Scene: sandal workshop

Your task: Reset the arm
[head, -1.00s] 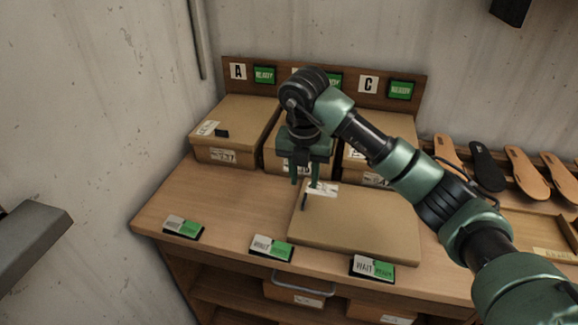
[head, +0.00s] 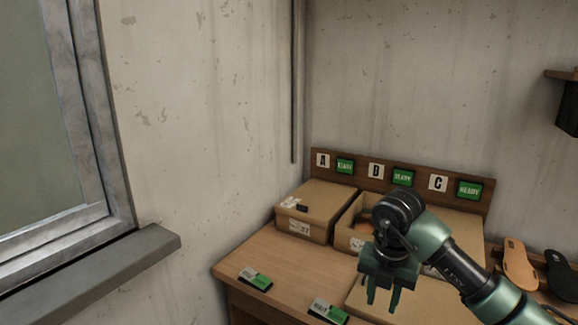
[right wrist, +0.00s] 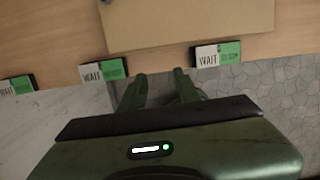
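My right arm comes in from the lower right of the head view. Its gripper (head: 383,297) points down, open and empty, above the workbench (head: 243,262) in front of the boxes. In the right wrist view its two green fingers (right wrist: 160,88) are apart with nothing between them. They show near the bench's front edge, with grey floor tiles below. My left gripper is not in view.
A closed cardboard box (head: 318,205) stands at the back left, beside an open box (head: 345,237). A flat cardboard lid (right wrist: 190,22) lies on the bench. WAIT/READY blocks (head: 255,279) line the front edge. Sandal soles (head: 517,266) lie at right. A window ledge (head: 110,270) juts out at left.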

